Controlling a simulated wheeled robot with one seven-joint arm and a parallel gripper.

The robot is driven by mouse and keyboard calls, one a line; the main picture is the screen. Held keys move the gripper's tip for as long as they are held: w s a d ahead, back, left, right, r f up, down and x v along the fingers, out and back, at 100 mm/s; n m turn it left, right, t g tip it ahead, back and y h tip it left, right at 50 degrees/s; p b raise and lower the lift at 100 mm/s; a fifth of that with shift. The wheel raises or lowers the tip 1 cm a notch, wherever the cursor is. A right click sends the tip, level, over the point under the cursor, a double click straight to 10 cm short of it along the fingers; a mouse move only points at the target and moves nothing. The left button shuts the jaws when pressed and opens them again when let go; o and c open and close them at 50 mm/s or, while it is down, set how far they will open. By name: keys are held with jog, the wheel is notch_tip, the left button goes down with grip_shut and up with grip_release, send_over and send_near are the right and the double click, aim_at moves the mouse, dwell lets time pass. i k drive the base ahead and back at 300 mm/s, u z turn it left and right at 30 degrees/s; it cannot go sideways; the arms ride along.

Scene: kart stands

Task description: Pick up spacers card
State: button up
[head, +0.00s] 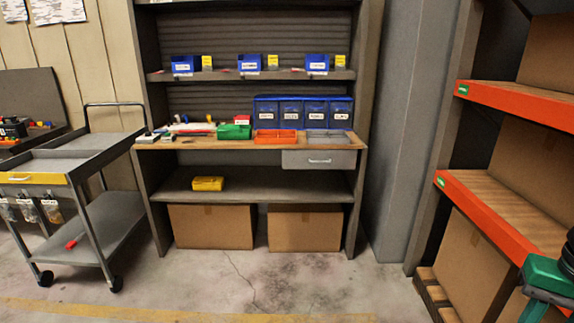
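No card can be read as the spacers card, because the print is too small. Three small yellow cards stand on the upper shelf, each next to a blue bin: a left one (207,62), a middle one (272,61) and a right one (340,61). A small red-and-white card or label (242,120) shows at the green bin (234,132) on the workbench. My gripper is not clearly in view.
The wooden workbench (190,142) also bears an orange tray (276,137), a grey tray (327,137) and several blue bins. A grey cart (100,155) stands left and orange-edged racking (490,215) right. The floor in front (250,270) is clear.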

aim_at(340, 60)
jog(key=i, duration=2.25)
jog(key=u, duration=0.55)
jog(key=i, duration=1)
jog(key=z, duration=0.05)
